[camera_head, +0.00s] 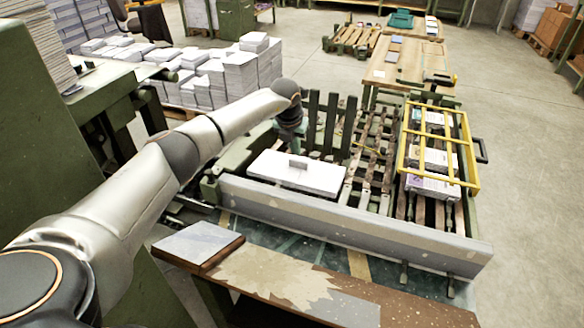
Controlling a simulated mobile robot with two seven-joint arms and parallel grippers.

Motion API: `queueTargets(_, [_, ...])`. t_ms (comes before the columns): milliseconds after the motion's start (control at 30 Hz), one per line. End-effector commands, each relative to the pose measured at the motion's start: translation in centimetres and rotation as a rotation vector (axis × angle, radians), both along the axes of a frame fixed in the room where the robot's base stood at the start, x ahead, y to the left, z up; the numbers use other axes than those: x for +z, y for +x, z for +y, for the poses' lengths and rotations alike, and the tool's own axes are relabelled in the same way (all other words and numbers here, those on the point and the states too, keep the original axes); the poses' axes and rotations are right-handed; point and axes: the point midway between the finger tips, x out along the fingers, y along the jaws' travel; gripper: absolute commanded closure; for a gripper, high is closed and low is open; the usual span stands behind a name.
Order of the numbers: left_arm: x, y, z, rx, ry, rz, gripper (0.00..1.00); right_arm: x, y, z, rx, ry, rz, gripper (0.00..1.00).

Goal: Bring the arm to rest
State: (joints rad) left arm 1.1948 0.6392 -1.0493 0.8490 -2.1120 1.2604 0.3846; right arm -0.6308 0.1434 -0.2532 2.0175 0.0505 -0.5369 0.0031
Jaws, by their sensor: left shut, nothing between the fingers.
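My left arm (130,195) reaches in from the lower left and stretches over the green machine toward the middle of the picture. Its wrist bends down at the far end. My left gripper (290,138) points downward there, small and partly lost against the dark green machine parts. It is shut and holds nothing. It is behind and apart from a white block of paper (270,168) that lies flat on the machine, with a small grey piece on top. My right gripper is out of the picture.
A long grey metal bar (350,222) runs along the machine's front. A yellow frame (474,165) stands over paper bundles at the right. Upright dark green slats (331,115) rise close right of the gripper. Paper stacks (241,75) stand behind left. Open floor (520,120) lies at the right.

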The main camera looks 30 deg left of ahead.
Motion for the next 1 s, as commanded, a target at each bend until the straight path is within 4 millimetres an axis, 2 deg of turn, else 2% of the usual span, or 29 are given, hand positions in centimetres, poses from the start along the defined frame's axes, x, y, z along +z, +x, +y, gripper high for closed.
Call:
queueTargets(67, [0.7,0.1,0.0,-0.001,0.0,0.0,1.0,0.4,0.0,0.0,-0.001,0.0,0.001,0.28])
queueTargets(533, [0.6,0.1,0.0,-0.001,0.0,-0.001,1.0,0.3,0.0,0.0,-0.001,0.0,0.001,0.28])
queueTargets(633, [1.2,0.1,0.0,-0.001,0.0,-0.002,1.0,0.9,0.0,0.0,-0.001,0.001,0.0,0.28])
queueTargets(767, [4.0,0.2,0.0,0.0,0.0,-0.003,1.0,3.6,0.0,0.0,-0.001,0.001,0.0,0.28])
queueTargets(1000, [11.7,0.2,0.0,0.0,0.0,-0.002,1.0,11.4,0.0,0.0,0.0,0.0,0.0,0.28])
